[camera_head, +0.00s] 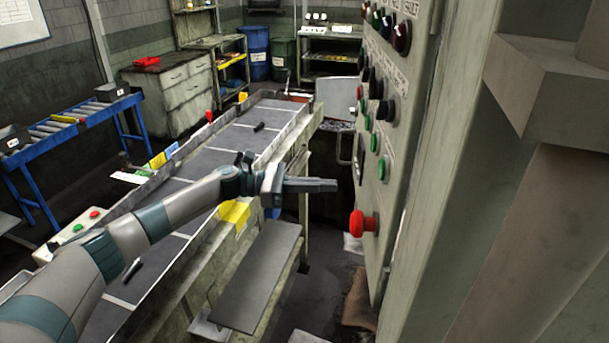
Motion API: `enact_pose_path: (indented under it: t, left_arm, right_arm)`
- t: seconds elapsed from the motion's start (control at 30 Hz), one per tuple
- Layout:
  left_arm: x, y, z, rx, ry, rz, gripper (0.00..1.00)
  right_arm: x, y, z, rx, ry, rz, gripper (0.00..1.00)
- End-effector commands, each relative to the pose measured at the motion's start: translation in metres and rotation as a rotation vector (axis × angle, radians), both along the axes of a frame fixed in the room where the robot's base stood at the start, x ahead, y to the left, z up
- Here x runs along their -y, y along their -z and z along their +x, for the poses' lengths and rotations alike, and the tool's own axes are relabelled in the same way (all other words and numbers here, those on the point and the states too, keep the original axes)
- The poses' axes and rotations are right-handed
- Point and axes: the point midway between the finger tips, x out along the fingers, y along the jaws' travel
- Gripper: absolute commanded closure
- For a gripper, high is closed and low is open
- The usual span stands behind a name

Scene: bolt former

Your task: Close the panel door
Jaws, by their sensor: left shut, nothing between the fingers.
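The control panel (393,150), which I take as the panel door, stands upright on the right. I see its button face at a steep angle, with several dark, green and red buttons and a large red mushroom button (364,223) low on it. I cannot tell how far it is swung open. My left arm reaches in from the lower left. Its gripper (334,185) is shut and empty, pointing right toward the panel face, with a visible gap between them in the picture. My right gripper is not in view.
A long conveyor (208,161) runs behind my left arm. A grey step plate (257,277) lies low beside it. A thick grey frame (540,240) fills the right side. A blue-legged roller table (75,122) and a cabinet (172,92) stand at the back left. Dark floor shows below the gripper.

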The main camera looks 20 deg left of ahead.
Motion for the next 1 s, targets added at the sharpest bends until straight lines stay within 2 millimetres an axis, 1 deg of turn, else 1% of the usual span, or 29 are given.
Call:
enact_pose_path:
  t: [0.03,0.1,0.33,0.5,0.7,1.0]
  left_arm:
    - [0.007,-0.005,0.002,-0.003,0.001,-0.002,1.0]
    - [0.015,-0.005,0.004,-0.002,0.001,-0.001,1.0]
    - [0.033,-0.002,0.009,-0.001,0.001,0.0,1.0]
    - [0.038,0.0,0.01,-0.001,0.0,0.0,1.0]
    - [0.038,0.001,0.01,-0.001,0.0,0.0,1.0]
    - [0.039,0.001,0.01,0.0,0.004,0.0,1.0]
  right_arm:
    - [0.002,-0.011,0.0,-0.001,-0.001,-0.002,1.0]
    - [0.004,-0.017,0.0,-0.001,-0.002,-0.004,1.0]
    - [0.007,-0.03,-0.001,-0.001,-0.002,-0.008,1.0]
    - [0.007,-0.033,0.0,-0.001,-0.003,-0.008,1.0]
    - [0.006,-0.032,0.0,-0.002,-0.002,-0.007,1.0]
    - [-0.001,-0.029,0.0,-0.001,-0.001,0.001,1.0]
